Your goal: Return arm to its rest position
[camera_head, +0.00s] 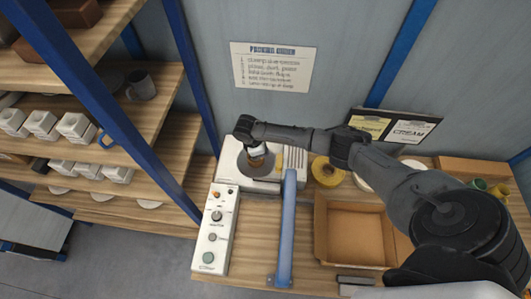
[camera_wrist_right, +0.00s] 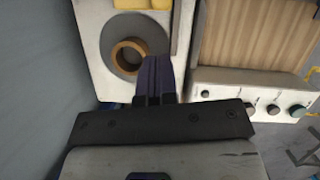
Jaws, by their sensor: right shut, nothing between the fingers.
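My right arm reaches in from the right in the head view, across the table. In the right wrist view the fingers of my right gripper (camera_wrist_right: 154,62) are shut together and empty. They overlap the picture of a grey round plate (camera_wrist_right: 105,38) with a tan ring (camera_wrist_right: 120,49) on it. Whether the fingertips touch the plate or ring I cannot tell. My left gripper is not in view.
A white control box (camera_head: 214,235) with knobs stands in front of the dryer. A wooden shelf (camera_head: 150,118) with mugs stands left.

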